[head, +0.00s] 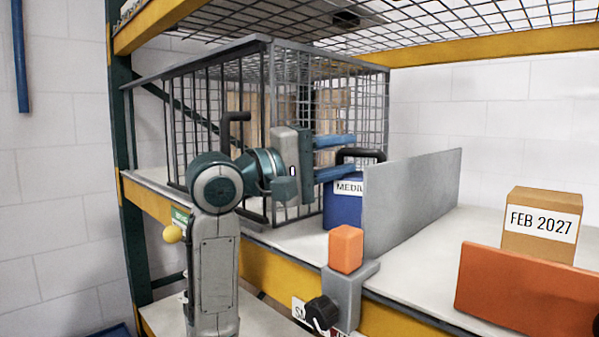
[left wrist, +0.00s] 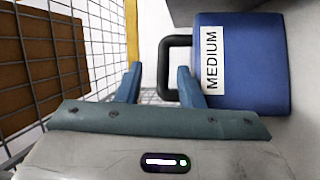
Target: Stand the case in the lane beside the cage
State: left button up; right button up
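The blue case (head: 342,212) with a white "MEDIUM" label and a black handle (head: 360,153) stands upright, apparently on the shelf, in the lane between the wire cage (head: 268,100) and a grey divider panel (head: 415,200). The divider hides part of the case. My left gripper (head: 352,157) is level with the handle, its two blue fingers spread apart. In the left wrist view, the handle's grip bar (left wrist: 166,70) lies between the open fingertips (left wrist: 160,70), with gaps showing on both sides. The case body (left wrist: 250,60) is beyond the right finger. My right gripper is out of view.
An orange block (head: 346,248) on a grey bracket and a black knob (head: 321,312) are at the shelf's front edge. Right of the divider are a "FEB 2027" box (head: 541,222) and an orange panel (head: 525,290). A wire mesh shelf (head: 440,20) hangs overhead.

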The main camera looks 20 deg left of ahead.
pick_arm(q)
jog(key=b+v, duration=0.5)
jog(key=v, duration=0.5)
jog(key=shift+b, duration=0.3)
jog(key=shift+a+f, duration=0.1)
